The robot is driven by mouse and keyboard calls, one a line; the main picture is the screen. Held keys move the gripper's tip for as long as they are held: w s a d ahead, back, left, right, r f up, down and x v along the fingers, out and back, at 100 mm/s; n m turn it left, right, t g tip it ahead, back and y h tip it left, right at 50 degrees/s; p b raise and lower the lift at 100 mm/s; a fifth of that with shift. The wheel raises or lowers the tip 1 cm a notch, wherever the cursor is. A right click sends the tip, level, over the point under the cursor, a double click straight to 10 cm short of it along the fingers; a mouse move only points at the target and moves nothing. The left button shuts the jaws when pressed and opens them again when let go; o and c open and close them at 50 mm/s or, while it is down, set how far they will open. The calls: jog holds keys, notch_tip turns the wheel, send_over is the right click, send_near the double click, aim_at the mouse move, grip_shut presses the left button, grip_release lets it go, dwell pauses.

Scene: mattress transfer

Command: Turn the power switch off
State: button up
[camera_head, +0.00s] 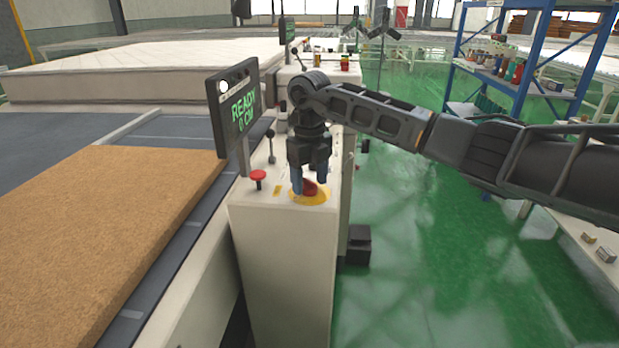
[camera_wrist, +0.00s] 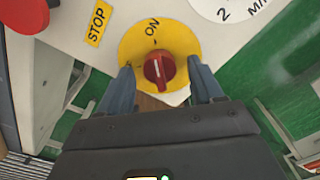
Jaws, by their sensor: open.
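The power switch is a red rotary knob (camera_wrist: 158,70) on a round yellow plate (camera_wrist: 130,45) marked ON. In the head view the red knob (camera_head: 309,188) sits on top of the white control cabinet (camera_head: 285,250), partly behind my fingers. My gripper (camera_head: 309,181) points down over it. In the wrist view my gripper (camera_wrist: 161,70) is open, with one blue-grey fingertip on each side of the knob. I cannot tell whether the fingers touch it.
A red mushroom button (camera_head: 258,176) by a STOP label (camera_wrist: 97,23) stands left of the switch. A lever (camera_head: 271,145) and a display (camera_head: 236,108) reading READY 0 CM are close by. A brown mattress pad (camera_head: 110,230) lies left. Green floor (camera_head: 420,270) is open right.

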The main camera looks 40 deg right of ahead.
jog(key=c, duration=1.1)
jog(key=shift+o, duration=0.2)
jog(key=shift+n, duration=0.3)
jog(key=n+b, duration=0.1)
jog(key=n, duration=0.2)
jog(key=shift+n+b, duration=0.3)
jog(key=shift+b, duration=0.05)
jog(key=n+b, duration=0.1)
jog(key=n, duration=0.3)
jog(key=shift+n+b, duration=0.3)
jog(key=shift+b, duration=0.1)
jog(key=n+b, duration=0.1)
jog(key=n, duration=0.3)
jog(key=shift+n, duration=0.3)
jog(key=shift+n+b, duration=0.65)
jog(key=shift+n, duration=1.55)
